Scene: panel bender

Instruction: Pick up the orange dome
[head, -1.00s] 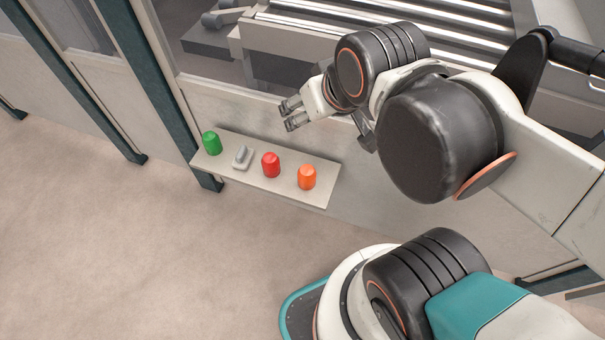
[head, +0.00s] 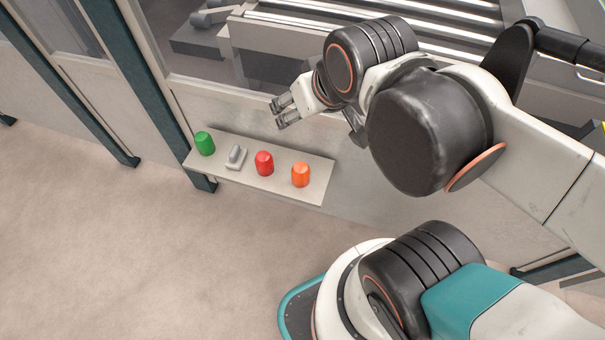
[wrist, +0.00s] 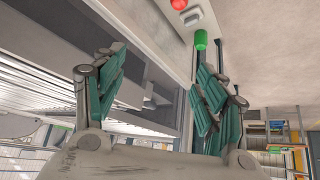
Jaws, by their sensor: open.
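The orange dome (head: 300,175) stands upright at the right end of a narrow pale shelf (head: 312,192) on the machine's side, in the head view. A red dome (head: 264,163) stands to its left, and also shows at the top of the wrist view (wrist: 179,4). My gripper (head: 279,112) is open and empty, up and to the left of the orange dome and apart from it, pointing left. In the wrist view my gripper's teal fingers (wrist: 160,85) are spread wide with nothing between them. The orange dome is not seen in the wrist view.
A grey switch-like piece (head: 235,157) and a green dome (head: 205,143) stand farther left on the shelf. Dark posts (head: 150,90) and a pale machine panel (head: 225,108) rise behind. Rollers (head: 330,25) lie beyond. The floor (head: 130,240) in front is clear.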

